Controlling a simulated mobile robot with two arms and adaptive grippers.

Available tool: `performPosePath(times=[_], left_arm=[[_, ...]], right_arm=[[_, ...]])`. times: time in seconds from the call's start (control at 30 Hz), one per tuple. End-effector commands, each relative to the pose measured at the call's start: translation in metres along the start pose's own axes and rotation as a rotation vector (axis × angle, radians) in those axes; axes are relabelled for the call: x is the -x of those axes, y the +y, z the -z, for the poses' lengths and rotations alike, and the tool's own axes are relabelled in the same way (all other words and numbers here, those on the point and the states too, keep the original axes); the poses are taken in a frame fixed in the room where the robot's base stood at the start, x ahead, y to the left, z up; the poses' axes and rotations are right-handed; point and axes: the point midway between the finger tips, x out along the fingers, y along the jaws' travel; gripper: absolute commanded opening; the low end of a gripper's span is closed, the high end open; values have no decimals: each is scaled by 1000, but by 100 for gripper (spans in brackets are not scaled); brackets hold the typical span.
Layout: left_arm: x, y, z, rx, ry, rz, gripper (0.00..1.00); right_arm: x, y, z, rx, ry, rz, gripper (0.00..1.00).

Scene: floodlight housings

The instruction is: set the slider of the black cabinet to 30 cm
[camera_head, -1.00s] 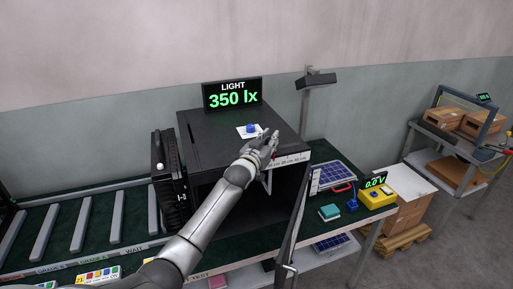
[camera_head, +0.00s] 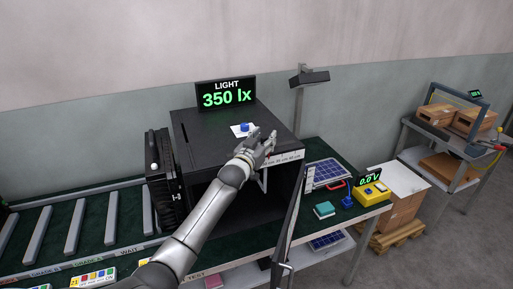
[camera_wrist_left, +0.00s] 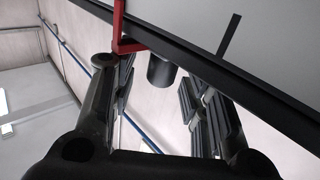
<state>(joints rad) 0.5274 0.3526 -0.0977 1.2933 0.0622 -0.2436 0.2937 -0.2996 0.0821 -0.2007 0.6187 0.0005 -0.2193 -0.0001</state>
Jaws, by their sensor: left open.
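The black cabinet (camera_head: 215,150) stands on the green bench with its front open. A white scale strip with cm marks (camera_head: 287,157) runs along its top front edge; the marks are too small to read surely. My left gripper (camera_head: 267,141) is at that edge, by the strip's left end, and covers part of it. In the left wrist view my left gripper (camera_wrist_left: 155,88) is open, with a dark round knob (camera_wrist_left: 161,70) between and just beyond its fingers, which looks like the slider. A red bracket (camera_wrist_left: 120,30) sits beside the knob. My right gripper is out of view.
A blue knob on a white plate (camera_head: 244,128) is on the cabinet top, before the light display (camera_head: 226,93) reading 350 lx. The open door (camera_head: 289,225) juts forward at right. A yellow meter (camera_head: 371,194) and solar panel (camera_head: 327,173) lie right of it.

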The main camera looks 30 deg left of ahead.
Motion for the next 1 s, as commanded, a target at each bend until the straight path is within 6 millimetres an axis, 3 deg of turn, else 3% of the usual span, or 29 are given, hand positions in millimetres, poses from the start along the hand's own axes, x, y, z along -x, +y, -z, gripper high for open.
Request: performPosePath(times=[0.63,1.0], left_arm=[[94,0,-2,-1,-2,0,42],[114,0,0,0,-1,0,42]], right_arm=[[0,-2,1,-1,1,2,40],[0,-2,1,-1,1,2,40]])
